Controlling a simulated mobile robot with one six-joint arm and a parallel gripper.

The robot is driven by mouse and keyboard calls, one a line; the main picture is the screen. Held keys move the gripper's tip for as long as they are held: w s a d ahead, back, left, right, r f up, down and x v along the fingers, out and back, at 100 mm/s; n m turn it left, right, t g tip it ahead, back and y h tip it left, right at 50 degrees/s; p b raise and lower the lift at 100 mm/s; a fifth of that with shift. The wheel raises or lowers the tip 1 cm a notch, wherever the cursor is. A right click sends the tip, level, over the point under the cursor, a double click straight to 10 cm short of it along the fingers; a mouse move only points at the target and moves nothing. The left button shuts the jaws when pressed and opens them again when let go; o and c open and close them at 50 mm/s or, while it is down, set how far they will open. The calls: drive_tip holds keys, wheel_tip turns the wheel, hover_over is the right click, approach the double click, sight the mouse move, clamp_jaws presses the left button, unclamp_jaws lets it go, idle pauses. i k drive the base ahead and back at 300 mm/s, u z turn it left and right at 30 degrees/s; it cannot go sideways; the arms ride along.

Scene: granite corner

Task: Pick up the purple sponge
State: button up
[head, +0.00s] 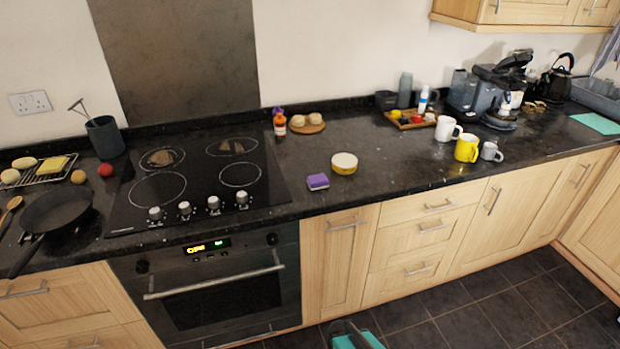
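The purple sponge (318,181) lies on the black granite worktop (400,165), just right of the hob and near the front edge. It looks like a small block with a purple top and a paler lower part. A round yellow and white tin (344,163) sits close behind it to the right, with a small gap between them. Nothing covers the sponge.
The black hob (200,180) with knobs lies left of the sponge. A pan (57,208) is further left. An orange bottle (279,124) and round board (308,128) stand behind. White (447,129) and yellow (467,148) mugs stand right. Worktop between tin and mugs is clear.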

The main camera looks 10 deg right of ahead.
sight(319, 181)
drive_tip(key=z, duration=0.05)
drive_tip(key=i, duration=0.2)
drive_tip(key=k, duration=1.35)
drive_tip(key=u, duration=0.45)
drive_tip(key=i, duration=0.65)
drive_tip(key=u, duration=0.7)
drive_tip(key=i, duration=0.6)
drive_tip(key=u, duration=0.2)
